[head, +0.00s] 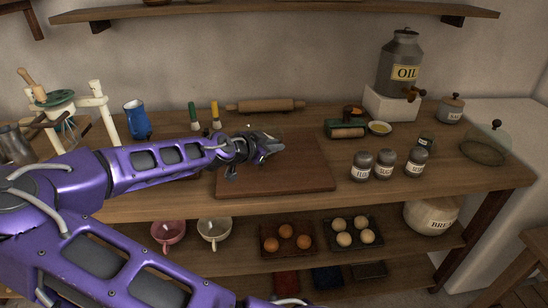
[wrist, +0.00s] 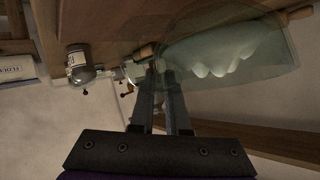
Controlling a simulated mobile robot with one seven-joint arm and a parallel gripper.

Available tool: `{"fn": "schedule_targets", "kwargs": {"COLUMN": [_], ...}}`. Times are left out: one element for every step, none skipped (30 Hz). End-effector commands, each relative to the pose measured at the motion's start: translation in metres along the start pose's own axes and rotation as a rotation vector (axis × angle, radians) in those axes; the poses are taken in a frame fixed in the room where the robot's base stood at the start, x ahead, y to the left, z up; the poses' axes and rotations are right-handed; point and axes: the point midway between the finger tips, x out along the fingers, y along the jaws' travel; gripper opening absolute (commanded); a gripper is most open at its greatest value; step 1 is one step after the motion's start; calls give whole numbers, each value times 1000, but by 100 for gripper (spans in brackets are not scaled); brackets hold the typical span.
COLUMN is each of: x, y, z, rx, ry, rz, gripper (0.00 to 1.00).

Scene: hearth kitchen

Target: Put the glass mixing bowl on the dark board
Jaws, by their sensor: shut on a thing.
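The glass mixing bowl (wrist: 235,60) is clear and greenish, and fills the upper right of the wrist view. My gripper (wrist: 160,72) is shut on its edge; the exact contact is hard to see. In the head view my gripper (head: 270,147) is over the back part of the dark board (head: 295,178), a flat brown slab on the counter. The bowl is too faint to make out clearly there. I cannot tell whether it touches the board. The front and right of the board look bare.
Flour, sugar and other jars (head: 385,163) stand right of the board. A glass dome (head: 485,148) stands at the right end.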

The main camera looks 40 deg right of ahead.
Motion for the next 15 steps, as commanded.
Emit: {"fn": "schedule_targets", "kwargs": {"x": [3, 4, 7, 9, 11, 13, 14, 15, 15, 15, 14, 14, 14, 14, 15], "y": [2, 3, 5, 6, 7, 9, 10, 10, 10, 10, 10, 10, 10, 10, 10], "z": [5, 8, 13, 17, 22, 26, 28, 29, 29, 29, 29, 29, 29, 29, 30], "rx": [0, -1, -1, -2, -2, -2, 0, 1, 2, 2, 2, 2, 2, 2, 2], "ry": [1, 1, 1, 1, 1, 1, 1, 1, 1, 1, 1, 1, 1, 1, 0], "rz": [0, 0, 0, 0, 0, 0, -1, -1, -2, -2, -2, -2, -2, -2, -2], "gripper": [0, 0, 0, 0, 0, 0, 0, 0, 0, 0, 0, 0, 0, 0, 0]}}
